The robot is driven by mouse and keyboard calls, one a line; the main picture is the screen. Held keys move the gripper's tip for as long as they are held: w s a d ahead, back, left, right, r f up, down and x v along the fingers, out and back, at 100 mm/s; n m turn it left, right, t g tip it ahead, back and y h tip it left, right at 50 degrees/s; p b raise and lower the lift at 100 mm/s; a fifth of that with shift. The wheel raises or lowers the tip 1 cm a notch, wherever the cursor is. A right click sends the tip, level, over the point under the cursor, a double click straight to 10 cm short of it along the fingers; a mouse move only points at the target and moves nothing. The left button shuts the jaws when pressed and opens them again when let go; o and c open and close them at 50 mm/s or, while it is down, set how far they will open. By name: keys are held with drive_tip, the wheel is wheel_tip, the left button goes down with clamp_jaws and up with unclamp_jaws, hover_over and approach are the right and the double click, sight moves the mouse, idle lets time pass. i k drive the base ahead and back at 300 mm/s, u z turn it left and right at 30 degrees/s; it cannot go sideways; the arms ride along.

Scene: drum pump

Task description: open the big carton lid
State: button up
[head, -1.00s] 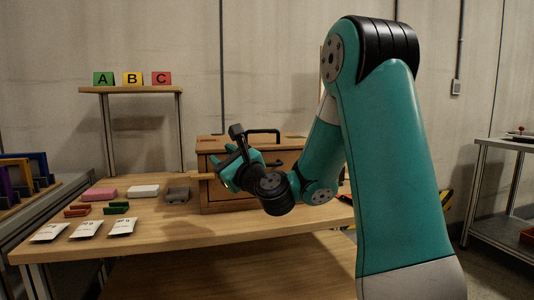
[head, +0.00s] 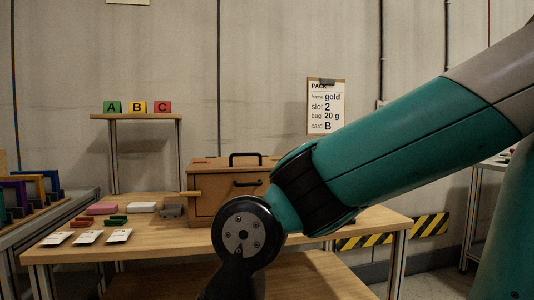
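The big carton (head: 203,209) is a brown box on the wooden table, partly hidden on its right by my arm. Its lid (head: 208,164) lies flat and closed on top, with a black handle (head: 245,155) standing up from it. A second dark handle shows on the front face. A wooden piece sticks out at the carton's left side. My arm crosses the view from the right and bends down in front of the table. My gripper is out of view below the bottom edge.
Small coloured blocks, a grey piece (head: 171,211) and several white bags (head: 88,237) lie on the table left of the carton. A shelf (head: 136,116) with A, B and C cards stands behind. A clipboard (head: 325,107) hangs on the wall. Colored frames stand at far left.

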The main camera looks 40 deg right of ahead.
sight(236, 162)
drive_tip(key=u, duration=0.05)
drive_tip(key=k, duration=0.8)
drive_tip(key=z, duration=1)
drive_tip(key=i, duration=1.35)
drive_tip(key=u, duration=0.45)
drive_tip(key=i, duration=0.6)
drive_tip(key=u, duration=0.6)
